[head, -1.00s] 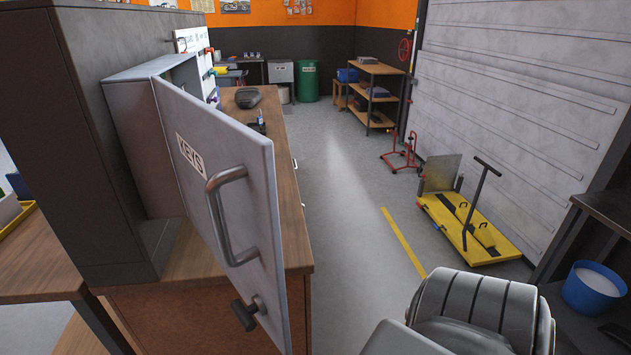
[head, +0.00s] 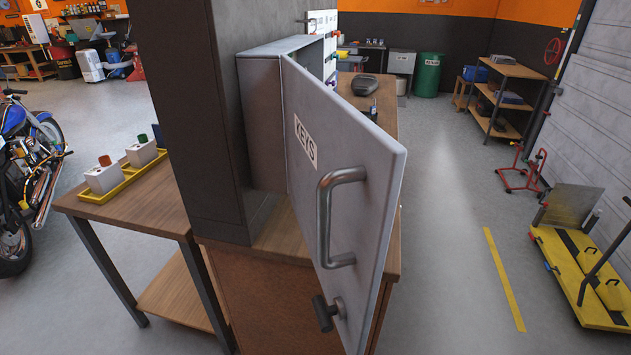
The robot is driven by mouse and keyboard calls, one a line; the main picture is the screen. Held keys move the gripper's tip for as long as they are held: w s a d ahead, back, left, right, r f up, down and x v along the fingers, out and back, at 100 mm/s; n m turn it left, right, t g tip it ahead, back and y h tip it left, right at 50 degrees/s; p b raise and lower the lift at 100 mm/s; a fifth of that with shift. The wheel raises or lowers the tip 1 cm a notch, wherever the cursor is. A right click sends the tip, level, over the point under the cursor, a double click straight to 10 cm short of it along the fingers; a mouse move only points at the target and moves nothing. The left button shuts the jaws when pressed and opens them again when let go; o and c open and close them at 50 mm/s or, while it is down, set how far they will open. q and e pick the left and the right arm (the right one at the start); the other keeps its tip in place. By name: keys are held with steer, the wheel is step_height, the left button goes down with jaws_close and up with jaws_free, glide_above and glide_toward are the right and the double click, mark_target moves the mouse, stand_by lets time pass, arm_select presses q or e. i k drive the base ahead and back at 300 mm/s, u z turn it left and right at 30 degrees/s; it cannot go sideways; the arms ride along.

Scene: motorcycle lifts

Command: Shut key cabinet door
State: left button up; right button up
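The grey key cabinet (head: 264,115) stands on a wooden counter (head: 280,238), against a tall dark panel. Its door (head: 366,200) stands wide open, swung out toward me, with its outer face showing. The door carries a KEYS label (head: 305,141), a metal bar handle (head: 325,220) and a dark latch knob (head: 326,312) below it. Neither of my grippers is in view.
A side table (head: 125,205) with a yellow tray (head: 118,182) stands left, near a blue motorcycle (head: 25,170). A yellow lift (head: 580,270) lies at right. The floor (head: 450,240) right of the counter is clear.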

mark_target(345, 172)
steer(key=i, duration=0.35)
steer(key=k, duration=0.5)
steer(key=z, duration=3.35)
steer(key=k, duration=1.95)
steer(key=u, duration=2.3)
